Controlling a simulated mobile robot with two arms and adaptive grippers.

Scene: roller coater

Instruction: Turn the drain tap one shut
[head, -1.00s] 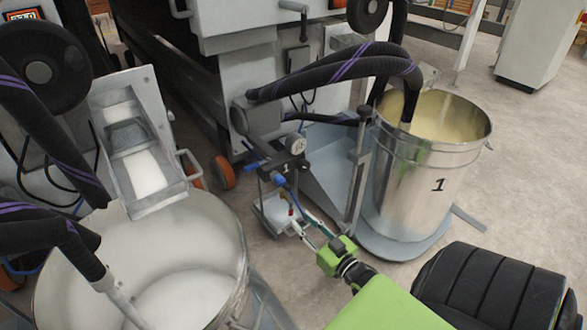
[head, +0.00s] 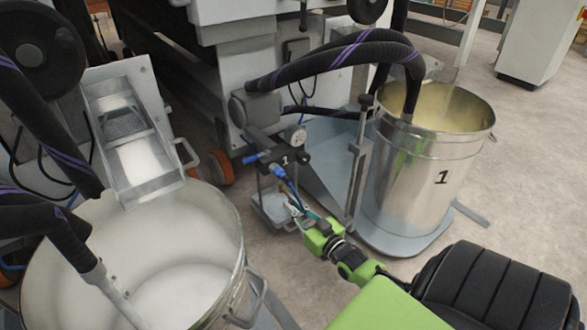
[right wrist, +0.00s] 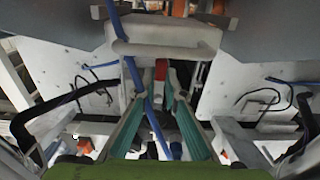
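The small red piece (right wrist: 161,72) in the right wrist view looks like the handle of the drain tap. It sits between the fingertips of my right gripper, and I cannot tell whether they touch it. My right gripper (head: 297,207) is open, with its teal fingers apart (right wrist: 160,88). In the head view it reaches in below the pump marked 1 (head: 284,160), over a small tray (head: 270,206). The tap is too small and covered there to read its angle. My left gripper is not in view.
A blue hose (right wrist: 146,110) runs close to the fingers. A steel bucket marked 1 (head: 440,178) stands right of the gripper beside an upright post (head: 357,165). A large open vat (head: 228,235) is at left. Black hoses (head: 335,62) arch above the pump.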

